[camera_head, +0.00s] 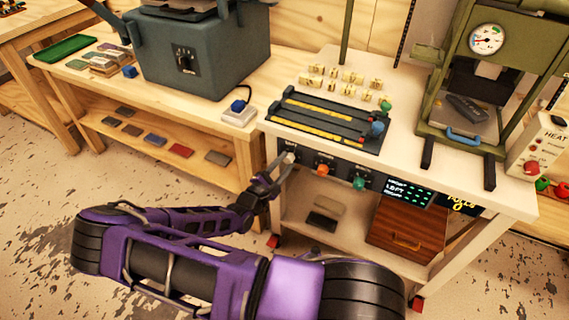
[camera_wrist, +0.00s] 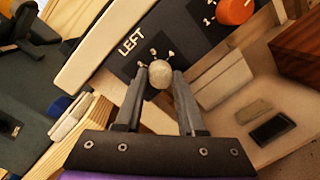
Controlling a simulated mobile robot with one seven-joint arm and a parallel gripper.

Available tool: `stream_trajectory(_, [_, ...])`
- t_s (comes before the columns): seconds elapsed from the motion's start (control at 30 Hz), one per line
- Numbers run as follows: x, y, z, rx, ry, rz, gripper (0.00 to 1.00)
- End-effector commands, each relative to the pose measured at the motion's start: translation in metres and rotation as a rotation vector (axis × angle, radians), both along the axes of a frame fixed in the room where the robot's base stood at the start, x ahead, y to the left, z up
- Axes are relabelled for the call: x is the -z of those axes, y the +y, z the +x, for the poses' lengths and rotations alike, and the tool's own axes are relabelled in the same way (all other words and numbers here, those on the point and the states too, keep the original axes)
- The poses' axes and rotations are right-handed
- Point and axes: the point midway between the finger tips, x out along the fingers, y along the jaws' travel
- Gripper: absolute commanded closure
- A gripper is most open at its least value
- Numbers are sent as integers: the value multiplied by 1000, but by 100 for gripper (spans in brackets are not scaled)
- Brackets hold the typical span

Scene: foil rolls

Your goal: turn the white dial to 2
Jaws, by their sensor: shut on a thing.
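The white dial (camera_wrist: 159,73) is a pale round knob on the dark front panel, beside the word LEFT. Small light marks stand around it; its numbers and pointer are too small or hidden to read. My gripper (camera_wrist: 160,82) is shut on the dial, one finger on each side. In the head view my gripper (camera_head: 281,168) reaches the left end of the panel, where the white dial (camera_head: 290,157) shows small and partly covered.
An orange dial (camera_head: 324,169) and a green dial (camera_head: 360,183) sit to the right on the same panel. A lit display (camera_head: 408,192) is further right. Below are a shelf with dark blocks and a wooden drawer box (camera_head: 405,232). A green press stands at the right.

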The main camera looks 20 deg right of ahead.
Motion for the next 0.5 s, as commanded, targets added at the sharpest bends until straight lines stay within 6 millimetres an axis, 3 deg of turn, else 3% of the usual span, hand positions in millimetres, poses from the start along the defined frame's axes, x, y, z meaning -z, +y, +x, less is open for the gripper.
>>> stream_trajectory(0.5, [-1,-1,-1,1,211,-163,100])
